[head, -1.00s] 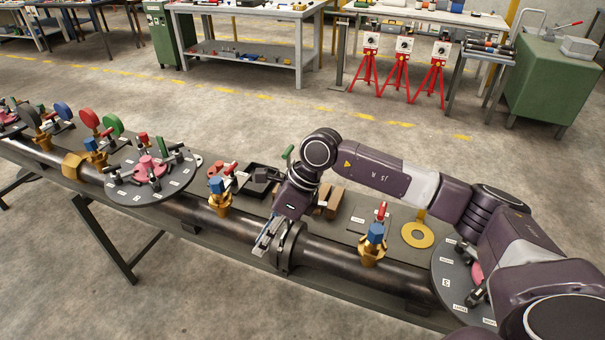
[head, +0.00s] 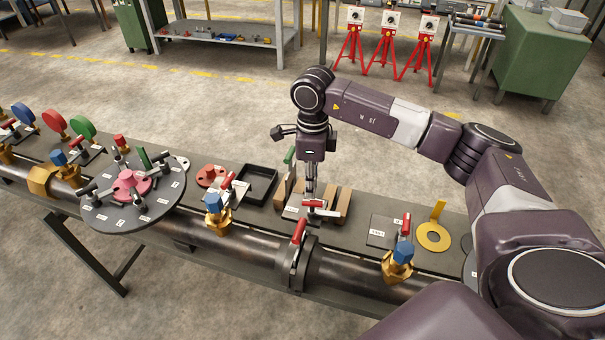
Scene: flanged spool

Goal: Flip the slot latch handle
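My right gripper (head: 310,188) points straight down behind the pipe. Its fingertips are at or just above a small red handle (head: 314,204) on a pale labelled plate. I cannot tell whether they touch it or how far apart they are. A second red handle (head: 299,231) stands tilted on the dark flange (head: 297,264) of the pipe, in front of the gripper. A third red-topped latch (head: 405,224) stands on a labelled plate to the right. The labels are too small to read, so I cannot tell which one is the slot latch. My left gripper is not in view.
Brown blocks (head: 342,206) stand beside the gripper, with a black open tray (head: 258,184) to the left. Valves with blue caps (head: 401,252) rise from the pipe (head: 250,245). A round plate (head: 100,214) with a pink hub is at left.

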